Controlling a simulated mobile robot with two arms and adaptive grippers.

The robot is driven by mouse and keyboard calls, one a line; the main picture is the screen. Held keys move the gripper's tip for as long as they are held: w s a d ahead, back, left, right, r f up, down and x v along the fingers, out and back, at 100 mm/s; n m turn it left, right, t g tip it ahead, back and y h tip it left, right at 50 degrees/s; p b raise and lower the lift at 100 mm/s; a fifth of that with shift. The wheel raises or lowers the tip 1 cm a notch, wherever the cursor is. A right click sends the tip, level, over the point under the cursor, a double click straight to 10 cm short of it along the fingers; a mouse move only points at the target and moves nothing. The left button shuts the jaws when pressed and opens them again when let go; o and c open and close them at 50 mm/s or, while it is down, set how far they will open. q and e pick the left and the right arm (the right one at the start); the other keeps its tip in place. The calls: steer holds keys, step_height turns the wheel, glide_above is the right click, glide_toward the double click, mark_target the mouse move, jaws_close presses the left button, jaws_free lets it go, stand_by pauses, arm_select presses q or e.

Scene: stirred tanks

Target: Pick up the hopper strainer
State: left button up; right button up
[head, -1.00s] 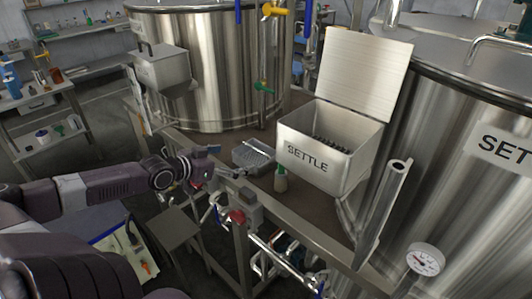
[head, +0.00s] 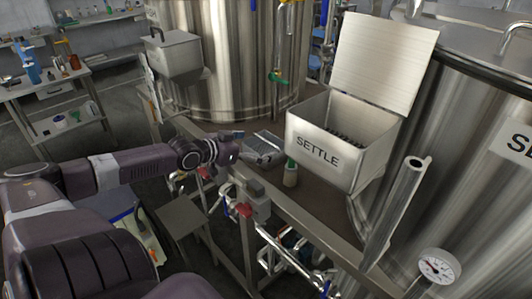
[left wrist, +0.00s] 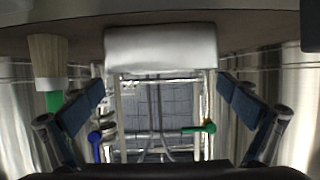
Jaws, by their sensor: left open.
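The hopper strainer appears to be the grey, shallow, tray-like piece (head: 268,141) lying on the platform left of the SETTLE hopper in the head view. My left gripper (head: 243,147) is at its near left side and hides part of it. In the left wrist view, a smooth silver piece (left wrist: 160,48), probably part of the strainer, lies ahead between the fingers of my left gripper (left wrist: 160,88). The fingers are spread on either side and hold nothing; I cannot tell whether they touch it. My right gripper is not in view.
The open SETTLE hopper (head: 318,152) stands right of the strainer, its lid raised. A brush (head: 290,174) with a green handle stands close by and also shows in the left wrist view (left wrist: 48,60). Large steel tanks (head: 228,70) rise behind and at right. Pipes with valves run below the platform.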

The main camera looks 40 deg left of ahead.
mark_target(277, 142)
arm_select(q)
steer(key=shift+a+b+x, duration=0.2)
steer(key=shift+b+x, duration=0.35)
steer(key=shift+x, duration=1.25)
steer(key=shift+w+d+f, duration=0.15)
steer(key=shift+w+f, duration=0.05)
steer(key=shift+w, duration=0.2)
steer(key=c, duration=0.7)
